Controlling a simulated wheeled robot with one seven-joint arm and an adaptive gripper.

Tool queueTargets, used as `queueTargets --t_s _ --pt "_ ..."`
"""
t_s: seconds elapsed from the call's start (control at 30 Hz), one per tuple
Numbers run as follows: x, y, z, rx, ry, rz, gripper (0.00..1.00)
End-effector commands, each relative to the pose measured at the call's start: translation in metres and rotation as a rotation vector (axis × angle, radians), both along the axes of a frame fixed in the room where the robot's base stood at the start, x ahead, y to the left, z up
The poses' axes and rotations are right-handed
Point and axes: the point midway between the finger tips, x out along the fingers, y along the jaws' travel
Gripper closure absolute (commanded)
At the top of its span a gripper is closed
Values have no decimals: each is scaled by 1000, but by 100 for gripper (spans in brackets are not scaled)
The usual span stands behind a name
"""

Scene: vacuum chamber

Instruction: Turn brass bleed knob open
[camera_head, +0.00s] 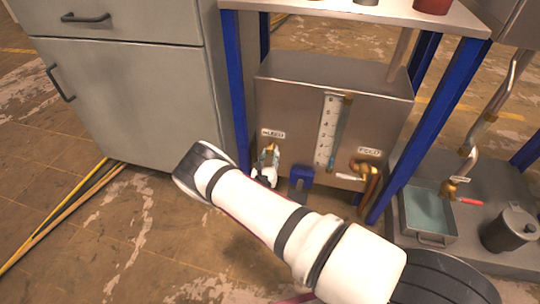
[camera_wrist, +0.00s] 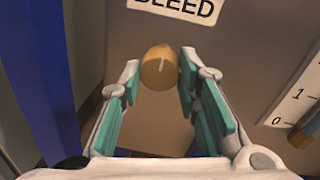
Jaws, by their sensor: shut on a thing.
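The brass bleed knob (camera_wrist: 160,67) is round, with a pale, nearly upright line on its face. It sits on the steel panel below the white BLEED label (camera_wrist: 186,8). My gripper (camera_wrist: 159,76) has its teal-padded fingers on either side of the knob, shut on it. In the head view my gripper (camera_head: 265,170) reaches the lower left of the steel tank's front (camera_head: 291,107), below a small white label (camera_head: 272,133). There the knob is small and partly covered by my gripper.
A level gauge (camera_head: 329,130) and a brass valve with a pale lever (camera_head: 350,177) are right of my gripper. Blue frame legs (camera_head: 238,90) flank the tank. A grey cabinet (camera_head: 130,100) stands left. A basin (camera_head: 428,215) and a red-handled tap (camera_head: 470,202) are far right.

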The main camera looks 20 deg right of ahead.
Motion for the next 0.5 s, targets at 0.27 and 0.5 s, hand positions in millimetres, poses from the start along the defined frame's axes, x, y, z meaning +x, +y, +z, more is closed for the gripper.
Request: queueTargets --t_s 0.27,0.5 --pt "0 0 1 114 -67 1 98" --pt "0 0 1 297 -173 0 98"
